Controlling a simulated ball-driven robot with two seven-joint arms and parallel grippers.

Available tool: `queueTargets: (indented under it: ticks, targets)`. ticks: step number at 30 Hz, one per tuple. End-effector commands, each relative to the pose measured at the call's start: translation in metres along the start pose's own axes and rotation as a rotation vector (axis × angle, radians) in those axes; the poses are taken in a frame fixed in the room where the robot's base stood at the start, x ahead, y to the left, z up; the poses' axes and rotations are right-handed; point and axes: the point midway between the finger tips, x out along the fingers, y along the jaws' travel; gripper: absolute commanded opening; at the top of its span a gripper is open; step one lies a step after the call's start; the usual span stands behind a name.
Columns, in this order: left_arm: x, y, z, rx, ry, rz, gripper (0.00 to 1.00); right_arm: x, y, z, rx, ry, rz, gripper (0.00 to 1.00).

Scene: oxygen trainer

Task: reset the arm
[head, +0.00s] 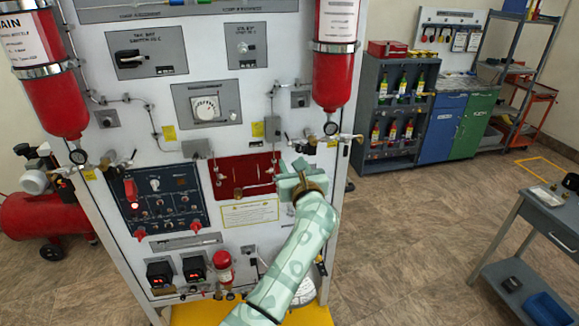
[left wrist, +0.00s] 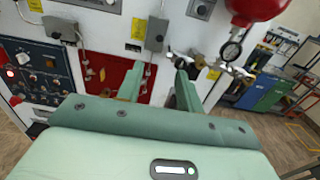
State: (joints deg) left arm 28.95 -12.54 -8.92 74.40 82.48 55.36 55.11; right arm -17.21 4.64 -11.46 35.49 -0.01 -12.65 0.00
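My left arm (head: 305,240), pale green, reaches up from the bottom middle of the head view to the white trainer panel (head: 120,90). My left gripper (head: 298,178) is in front of the panel, at the right end of the red plate (head: 227,176). In the left wrist view its two green fingers (left wrist: 159,85) stand apart with nothing seen between them, and the red plate (left wrist: 110,72) lies beyond. Whether a finger touches the panel or the small valve fittings beside it, I cannot tell. My right gripper is not in view.
Red cylinders (head: 335,70) (head: 50,100) hang on the panel's sides, with gauges and valves below. A dark shelf (head: 367,115) with bottles and a grey cart (head: 545,215) stand to the right. A red tank (head: 45,215) lies at left. The floor (head: 420,230) between panel and cart is clear.

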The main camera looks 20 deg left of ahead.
Motion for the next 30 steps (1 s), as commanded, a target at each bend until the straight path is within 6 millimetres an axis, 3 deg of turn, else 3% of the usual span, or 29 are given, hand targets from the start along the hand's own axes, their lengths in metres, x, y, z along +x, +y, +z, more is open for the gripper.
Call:
queueTargets:
  ticks: [14,17,18,19,21,23,26,30]
  targets:
    - [0.0,-0.003,0.002,0.056,-0.01,-0.012,0.37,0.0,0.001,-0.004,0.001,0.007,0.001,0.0]
    - [-0.003,-0.023,0.017,0.407,-0.156,-0.085,0.37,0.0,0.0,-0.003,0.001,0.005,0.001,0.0]
    - [-0.006,-0.038,0.014,0.656,-0.249,-0.124,0.37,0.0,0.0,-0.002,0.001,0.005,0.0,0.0]
    - [-0.011,-0.05,-0.004,0.875,-0.319,-0.162,0.37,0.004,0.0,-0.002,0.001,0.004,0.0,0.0]
    - [-0.026,-0.066,-0.069,1.294,-0.429,-0.256,0.37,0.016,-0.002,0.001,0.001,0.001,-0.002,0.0]
    - [-0.041,-0.071,-0.123,1.562,-0.5,-0.339,0.37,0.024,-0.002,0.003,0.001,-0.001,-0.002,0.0]
    - [-0.067,-0.066,-0.212,1.909,-0.595,-0.484,0.37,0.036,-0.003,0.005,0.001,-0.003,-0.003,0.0]
    - [-0.112,-0.038,-0.33,2.284,-0.722,-0.718,0.37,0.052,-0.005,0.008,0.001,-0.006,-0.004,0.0]
